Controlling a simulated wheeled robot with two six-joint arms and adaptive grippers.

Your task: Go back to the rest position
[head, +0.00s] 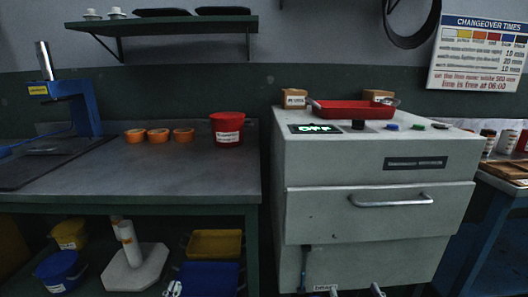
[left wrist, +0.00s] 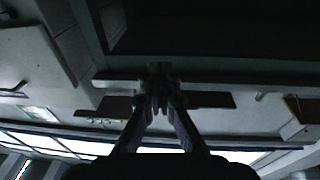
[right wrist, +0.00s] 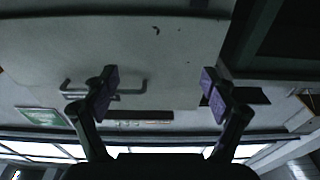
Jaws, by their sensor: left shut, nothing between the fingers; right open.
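My left gripper (left wrist: 160,88) is shut and empty in the left wrist view, its fingertips together in the middle. Its tips (head: 173,289) show small at the bottom of the head view, in front of the shelf under the bench. My right gripper (right wrist: 159,82) is open and empty in the right wrist view, its purple pads wide apart. In the head view its two tips (head: 355,291) show at the bottom edge, in front of the pale cabinet (head: 320,265). The rest of both arms is out of the head view.
The cabinet has a drawer handle (head: 391,201) and a red tray (head: 350,112) on top. The bench (head: 215,165) at left carries orange rolls (head: 158,135), a red pot (head: 227,128) and a blue press (head: 80,103). Bins (head: 215,244) stand below. A wooden tray (head: 508,172) is at right.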

